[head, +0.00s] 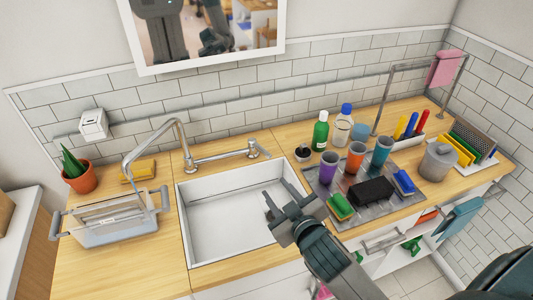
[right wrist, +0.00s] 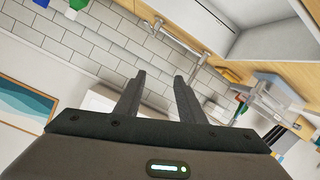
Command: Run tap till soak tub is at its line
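The clear soak tub (head: 108,232), with grey handles at its ends, stands on the wooden counter left of the sink. Its lower part looks pale blue-grey; I cannot make out the water level against a line. The tap (head: 180,135) has its spout swung left over the tub. A thin pale streak shows below the spout, too small to tell surely as water. The tap's lever end (head: 254,149) lies at the right behind the sink. My right gripper (head: 284,197) is open and empty above the sink's right front edge, apart from the tap. My left gripper is out of view.
The white sink (head: 235,220) is empty. Right of it a grey tray (head: 350,209) holds several cups, sponges and a black block. A green bottle (head: 320,132) stands behind it. A potted plant (head: 80,178) and a yellow sponge (head: 138,171) are near the tub.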

